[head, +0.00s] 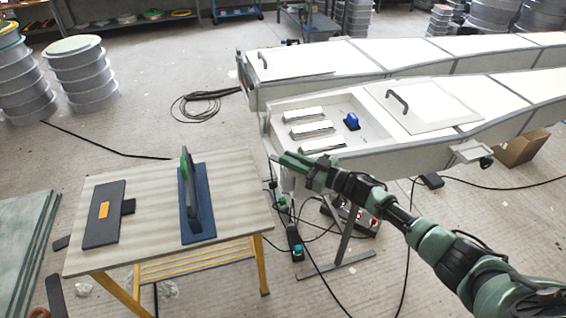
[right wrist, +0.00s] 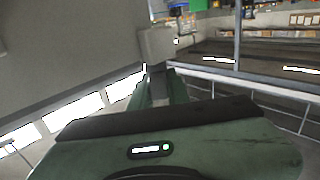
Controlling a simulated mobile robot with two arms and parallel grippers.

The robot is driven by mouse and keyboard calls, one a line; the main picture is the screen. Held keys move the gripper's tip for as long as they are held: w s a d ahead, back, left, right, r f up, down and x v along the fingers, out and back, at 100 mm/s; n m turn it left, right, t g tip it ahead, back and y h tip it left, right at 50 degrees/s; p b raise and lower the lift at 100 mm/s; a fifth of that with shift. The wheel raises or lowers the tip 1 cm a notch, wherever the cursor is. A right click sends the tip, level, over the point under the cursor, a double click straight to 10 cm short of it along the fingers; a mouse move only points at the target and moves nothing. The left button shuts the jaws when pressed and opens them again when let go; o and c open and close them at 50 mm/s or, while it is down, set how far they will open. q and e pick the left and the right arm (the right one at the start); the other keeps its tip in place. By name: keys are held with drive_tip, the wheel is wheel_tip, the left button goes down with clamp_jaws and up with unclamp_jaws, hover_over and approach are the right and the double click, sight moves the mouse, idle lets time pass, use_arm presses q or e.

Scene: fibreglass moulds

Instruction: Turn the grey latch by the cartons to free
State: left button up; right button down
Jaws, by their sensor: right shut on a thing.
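My right gripper (head: 291,160) is at the near left corner of the front mould (head: 345,163), its arm coming in from the lower right. It is shut on the grey latch, whose pale block and narrow stem (right wrist: 158,43) show in the right wrist view just beyond the fingers, beside the mould's grey side (right wrist: 60,50). The fingers hide most of the gripped part, and I cannot tell the latch's exact angle. My left gripper is not in view.
A work table (head: 150,160) stands left of the gripper. Cables and a stand lie below the mould corner. A brown carton (head: 520,148) sits on the floor at the right. Boxes on a shelf (right wrist: 303,20) show in the right wrist view.

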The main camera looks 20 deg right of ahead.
drive_tip(key=shift+n+g+y+b, duration=0.45)
drive_tip(key=shift+n+g+y, duration=0.05)
drive_tip(key=shift+y, duration=0.1)
drive_tip(key=c, duration=1.4)
unclamp_jaws()
drive_tip(key=shift+o, duration=0.2)
drive_tip(key=shift+d, duration=0.1)
drive_tip(key=b+v, duration=0.1)
drive_tip(key=v, duration=0.6)
drive_tip(key=shift+s+d, duration=0.2)
drive_tip(key=shift+s, duration=0.1)
